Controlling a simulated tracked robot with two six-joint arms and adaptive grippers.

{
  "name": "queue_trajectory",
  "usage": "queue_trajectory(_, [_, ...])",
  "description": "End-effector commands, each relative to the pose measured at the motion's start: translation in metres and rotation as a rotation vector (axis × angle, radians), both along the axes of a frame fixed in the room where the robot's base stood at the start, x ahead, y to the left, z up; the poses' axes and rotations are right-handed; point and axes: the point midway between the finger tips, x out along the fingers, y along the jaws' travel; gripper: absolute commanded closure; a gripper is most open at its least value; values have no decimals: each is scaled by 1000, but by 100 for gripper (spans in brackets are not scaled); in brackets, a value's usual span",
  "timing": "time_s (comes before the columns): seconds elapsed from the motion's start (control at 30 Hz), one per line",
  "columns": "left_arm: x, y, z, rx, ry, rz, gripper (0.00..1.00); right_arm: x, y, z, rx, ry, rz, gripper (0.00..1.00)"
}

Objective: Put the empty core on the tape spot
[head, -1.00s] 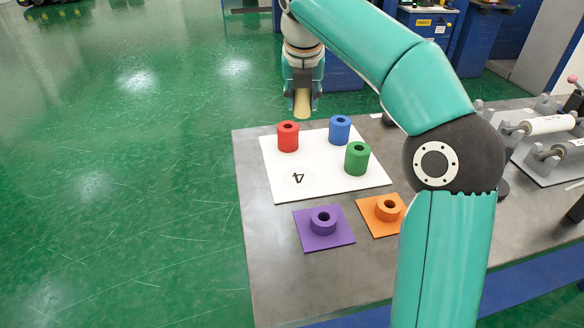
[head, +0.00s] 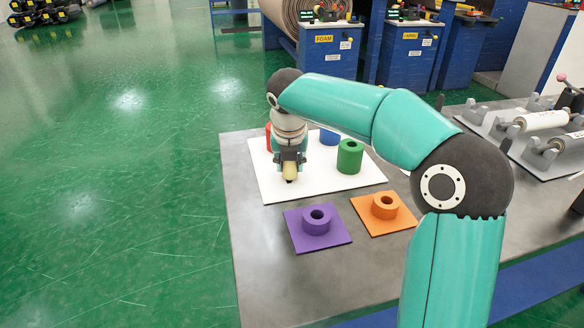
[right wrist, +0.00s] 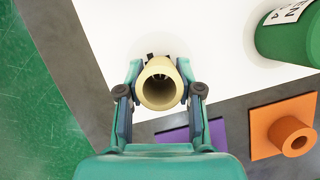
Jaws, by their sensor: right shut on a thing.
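The empty core (head: 289,173) is a pale tan hollow tube held in my right gripper (head: 290,160). In the right wrist view I look into the open end of the core (right wrist: 160,84), with a finger of the gripper (right wrist: 160,96) on each side. The core is over the near left part of the white board (head: 345,187); I cannot tell whether it touches. The spot marked 4 is behind the core and gripper, and only a bit of black marking (right wrist: 150,56) shows past the core. My left gripper is not in view.
Red (head: 268,137), blue (head: 330,138) and green (head: 350,156) rolls stand on the board. Purple (head: 316,221) and orange (head: 384,206) rolls sit on matching square mats in front. Roller fixtures (head: 545,120) are at right. The table's left edge is close to the board.

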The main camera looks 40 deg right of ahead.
Motion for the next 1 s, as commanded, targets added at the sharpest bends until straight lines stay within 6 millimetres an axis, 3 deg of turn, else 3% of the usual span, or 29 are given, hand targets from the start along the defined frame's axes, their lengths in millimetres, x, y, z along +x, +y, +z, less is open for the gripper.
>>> queue_trajectory(0.07, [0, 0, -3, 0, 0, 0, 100, 0, 0, -8, 0, -1, -1, 99])
queue_trajectory(0.37, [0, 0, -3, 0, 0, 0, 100, 0, 0, -9, 0, -1, -1, 99])
queue_trajectory(0.4, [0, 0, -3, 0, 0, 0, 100, 0, 0, -9, 0, -1, -1, 60])
queue_trajectory(0.53, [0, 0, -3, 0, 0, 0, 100, 0, 0, -8, 0, -1, -1, 40])
queue_trajectory(0.83, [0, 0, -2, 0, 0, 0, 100, 0, -1, -7, 0, -1, -2, 40])
queue_trajectory(1.0, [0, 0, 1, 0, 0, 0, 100, -3, 2, 4, 0, -3, -1, 40])
